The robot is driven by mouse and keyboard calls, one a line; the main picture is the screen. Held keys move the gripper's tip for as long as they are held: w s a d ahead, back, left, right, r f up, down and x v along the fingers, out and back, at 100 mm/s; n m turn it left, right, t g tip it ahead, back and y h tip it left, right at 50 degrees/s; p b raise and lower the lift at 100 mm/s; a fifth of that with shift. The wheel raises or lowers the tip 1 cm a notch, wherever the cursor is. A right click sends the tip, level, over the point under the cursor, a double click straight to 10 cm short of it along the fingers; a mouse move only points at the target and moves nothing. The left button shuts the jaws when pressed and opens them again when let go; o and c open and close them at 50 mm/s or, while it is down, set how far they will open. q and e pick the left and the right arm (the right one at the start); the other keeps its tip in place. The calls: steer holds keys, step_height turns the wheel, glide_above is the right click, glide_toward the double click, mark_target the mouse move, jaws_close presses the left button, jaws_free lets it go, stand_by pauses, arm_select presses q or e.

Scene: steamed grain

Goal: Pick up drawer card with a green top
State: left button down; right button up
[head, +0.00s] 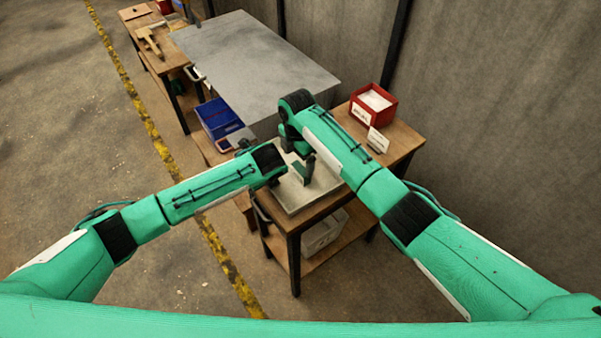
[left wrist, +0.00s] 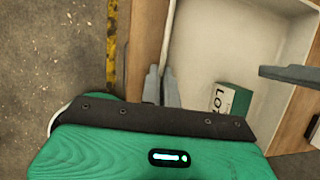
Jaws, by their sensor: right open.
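The card with a green top (left wrist: 236,98), with "LOT" lettering on its white face, stands in the lower right part of a shallow pale drawer (left wrist: 215,40) in the left wrist view. My left gripper (left wrist: 162,90) is at the drawer's left edge, its two grey fingers close together; whether they pinch the edge is unclear. A grey finger at the right of that view, apparently of my right gripper, is close to the card. In the head view my right gripper (head: 304,170) points down over the drawer (head: 292,203), open. My left gripper is mostly hidden behind its wrist there.
A red box (head: 373,104) and a white label card (head: 378,140) stand on the wooden table (head: 405,140). A blue bin (head: 217,117) is at the left of the large grey slab (head: 250,60). A white bin (head: 322,232) sits on the lower shelf. The floor at left is clear.

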mark_target(301, 169)
steer(key=shift+s+d+f, duration=0.1)
steer(key=shift+d+f, duration=0.1)
steer(key=shift+f, duration=1.2)
steer(key=shift+d+f, duration=0.2)
steer(key=shift+f, duration=1.15)
steer(key=c, duration=1.1)
